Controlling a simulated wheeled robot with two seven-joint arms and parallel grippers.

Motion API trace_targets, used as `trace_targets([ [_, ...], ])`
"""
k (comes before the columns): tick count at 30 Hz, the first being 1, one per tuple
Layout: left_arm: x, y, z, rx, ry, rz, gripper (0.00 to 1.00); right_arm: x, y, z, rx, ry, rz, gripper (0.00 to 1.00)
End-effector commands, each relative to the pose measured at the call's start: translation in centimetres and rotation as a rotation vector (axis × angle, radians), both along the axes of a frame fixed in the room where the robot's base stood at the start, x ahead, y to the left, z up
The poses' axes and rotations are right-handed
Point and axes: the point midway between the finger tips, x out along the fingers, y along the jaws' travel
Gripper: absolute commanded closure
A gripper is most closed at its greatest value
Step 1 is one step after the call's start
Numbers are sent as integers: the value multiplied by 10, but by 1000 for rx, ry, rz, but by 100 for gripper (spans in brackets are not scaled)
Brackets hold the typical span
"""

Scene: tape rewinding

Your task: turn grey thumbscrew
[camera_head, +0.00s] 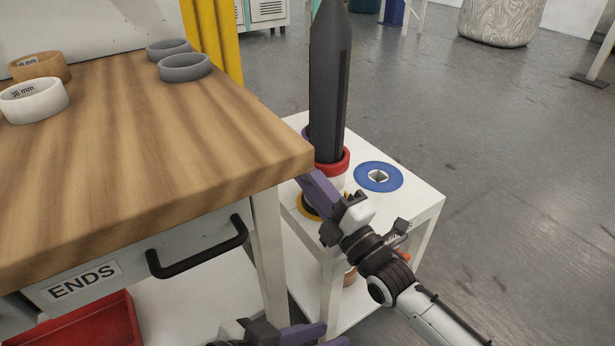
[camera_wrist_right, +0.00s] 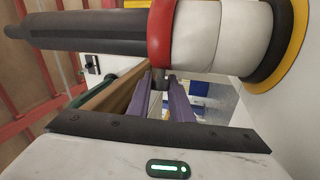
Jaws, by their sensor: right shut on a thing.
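My right gripper (camera_head: 316,184) reaches in from the lower right, its purple fingers beside the dark spindle (camera_head: 328,85), close to the table corner. In the right wrist view the fingers (camera_wrist_right: 164,88) are closed around a small grey piece, the grey thumbscrew (camera_wrist_right: 159,78), mostly covered by them. The spindle (camera_wrist_right: 90,32) lies across the top of that view, with a red ring (camera_wrist_right: 161,32) and a white ring (camera_wrist_right: 196,35) around it. In the head view the thumbscrew is hidden. My left gripper (camera_head: 326,334) is at the bottom edge, partly cut off, its purple fingers apart and empty.
The wooden table (camera_head: 150,150) fills the left, with several rings on it and a drawer handle (camera_head: 198,246) below. A red bin (camera_head: 90,325) sits lower left. Floor is free at right.

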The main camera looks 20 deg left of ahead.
Motion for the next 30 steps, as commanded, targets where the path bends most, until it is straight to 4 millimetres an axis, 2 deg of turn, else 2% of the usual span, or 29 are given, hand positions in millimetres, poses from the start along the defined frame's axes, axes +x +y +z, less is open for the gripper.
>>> trace_targets([
  [17,0,0,-1,1,1,0,72,0,0,-1,37,-7,-2,100],
  [18,0,0,-1,2,0,0,72,0,0,-1,37,-7,-2,76],
  [21,0,0,-1,2,0,0,72,0,0,-1,37,-7,-2,62],
  [30,0,0,0,2,0,0,72,-1,-1,-1,37,-7,-2,62],
])
